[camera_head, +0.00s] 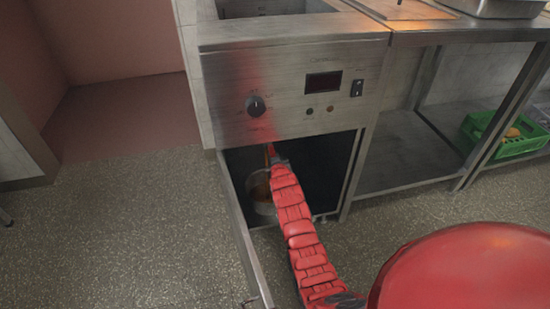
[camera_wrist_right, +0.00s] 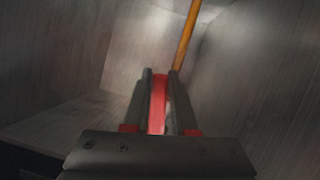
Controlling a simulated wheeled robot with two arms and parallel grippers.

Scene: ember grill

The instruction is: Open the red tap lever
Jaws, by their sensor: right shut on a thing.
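In the right wrist view, the red tap lever (camera_wrist_right: 157,100) stands between the two fingers of my right gripper (camera_wrist_right: 160,100), which is shut on it. An orange-brown pipe (camera_wrist_right: 186,38) rises behind the lever. In the head view my right arm reaches into the open lower cabinet of the steel fryer (camera_head: 295,80). My right gripper (camera_head: 276,158) shows there only as a small dark shape under the cabinet's top edge. The lever itself is hidden or too small to make out in the head view. My left gripper is not in view.
The cabinet door (camera_head: 246,235) stands open at the left of my arm. A metal pot (camera_head: 262,190) sits inside the cabinet, beside my forearm. A steel shelf (camera_head: 405,155) and a green crate (camera_head: 520,140) are at the right. The floor at the left is clear.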

